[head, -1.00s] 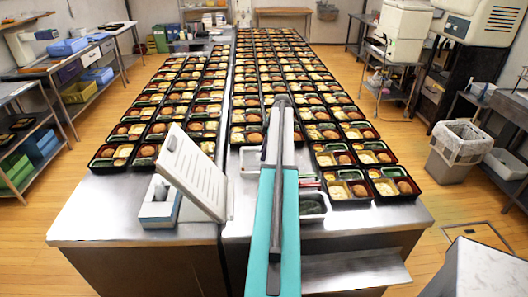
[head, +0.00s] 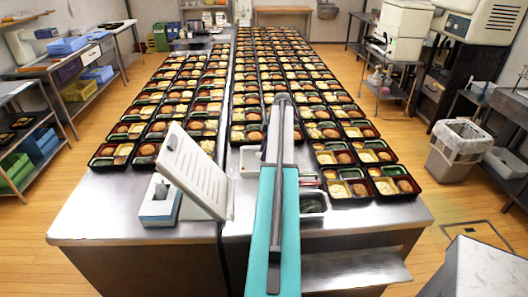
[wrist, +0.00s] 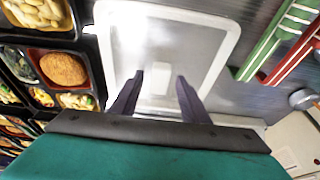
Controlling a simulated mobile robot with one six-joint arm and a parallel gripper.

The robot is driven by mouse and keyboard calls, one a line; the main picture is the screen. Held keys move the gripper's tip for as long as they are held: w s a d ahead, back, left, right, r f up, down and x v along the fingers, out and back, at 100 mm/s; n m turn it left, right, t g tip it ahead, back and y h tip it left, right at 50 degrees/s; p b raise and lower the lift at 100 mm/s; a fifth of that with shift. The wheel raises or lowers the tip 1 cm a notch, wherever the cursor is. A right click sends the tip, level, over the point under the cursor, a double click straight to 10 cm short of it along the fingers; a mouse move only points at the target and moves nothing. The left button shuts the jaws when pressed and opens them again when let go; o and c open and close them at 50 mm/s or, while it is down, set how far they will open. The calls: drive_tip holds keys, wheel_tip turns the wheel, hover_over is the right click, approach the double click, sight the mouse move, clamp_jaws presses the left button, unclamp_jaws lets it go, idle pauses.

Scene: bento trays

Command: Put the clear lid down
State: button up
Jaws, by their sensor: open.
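A clear, pale rectangular lid (wrist: 205,32) with a rounded rim lies below my gripper in the wrist view. A small whitish block, which looks like its handle, shows at the middle of its near part. My gripper (wrist: 160,88) has its two dark fingers apart, one on each side of this block, with a gap visible around it. Whether the fingers touch the lid is hard to tell. In the head view my teal arm hides the fingertips, and I cannot make out the lid clearly there.
Filled bento trays (wrist: 62,68) stand close to the lid's left in the wrist view. Green and red utensils (wrist: 283,40) lie to its right. In the head view, long rows of bento trays (head: 345,190) fill the steel table (head: 115,215). A tilted white panel (head: 193,168) stands left of my arm.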

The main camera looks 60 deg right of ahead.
drive_tip(key=b+v, duration=0.4)
drive_tip(key=v, duration=0.8)
idle(0.7)
